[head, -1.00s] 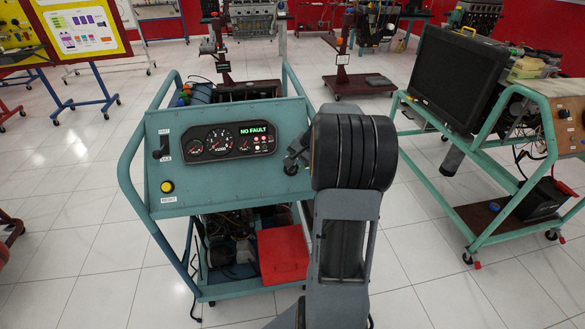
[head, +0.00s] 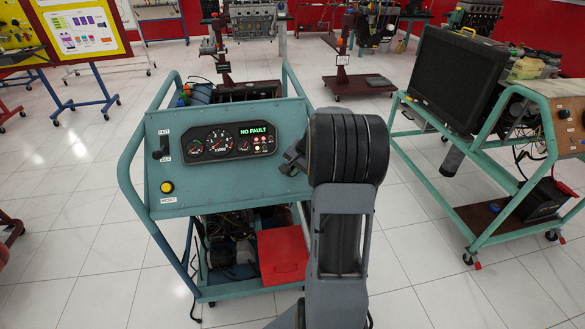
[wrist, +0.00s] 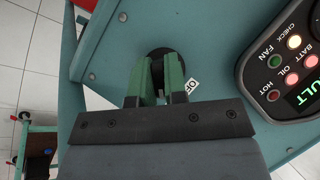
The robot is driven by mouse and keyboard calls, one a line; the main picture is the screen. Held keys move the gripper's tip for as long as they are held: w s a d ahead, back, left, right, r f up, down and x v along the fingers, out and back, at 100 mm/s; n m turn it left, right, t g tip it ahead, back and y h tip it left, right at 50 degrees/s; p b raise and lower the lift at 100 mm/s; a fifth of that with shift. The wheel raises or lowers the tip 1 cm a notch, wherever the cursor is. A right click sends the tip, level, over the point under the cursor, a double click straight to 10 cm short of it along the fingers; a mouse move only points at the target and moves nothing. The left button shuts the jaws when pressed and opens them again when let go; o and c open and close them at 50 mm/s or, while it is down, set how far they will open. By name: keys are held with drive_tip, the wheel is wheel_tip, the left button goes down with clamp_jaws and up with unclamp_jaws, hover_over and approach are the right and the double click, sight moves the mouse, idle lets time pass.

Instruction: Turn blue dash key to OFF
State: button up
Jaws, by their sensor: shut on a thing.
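My gripper (wrist: 160,92) reaches down to the dash panel in the wrist view, its two green-sided fingers over a dark round key switch (wrist: 158,53). It is shut on the key, which is mostly hidden between the fingers. A white label (wrist: 192,86) beside the right finger shows the letters "OF", the rest covered. The key's blue colour and exact angle cannot be made out. In the head view my gripper (head: 289,162) is at the right end of the teal dash panel (head: 230,184), partly behind my arm, and the key is hidden.
The gauge cluster (head: 230,142) reads "NO FAULT" and has lit lamps. A toggle switch (head: 160,148) and a yellow reset button (head: 167,187) are on the panel's left. A red box (head: 283,256) sits below. Another teal trainer stand (head: 452,219) stands to the right.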

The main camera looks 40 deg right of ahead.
clamp_jaws()
drive_tip(key=n+g+h+p, duration=0.1)
drive_tip(key=n, duration=0.2)
drive_tip(key=shift+r+n+g, duration=0.1)
drive_tip(key=shift+n+g, duration=0.3)
drive_tip(key=shift+n+g+h, duration=0.7)
drive_tip(key=shift+n+h, duration=0.5)
drive_tip(key=shift+n, duration=0.6)
drive_tip(key=o, duration=0.6)
unclamp_jaws()
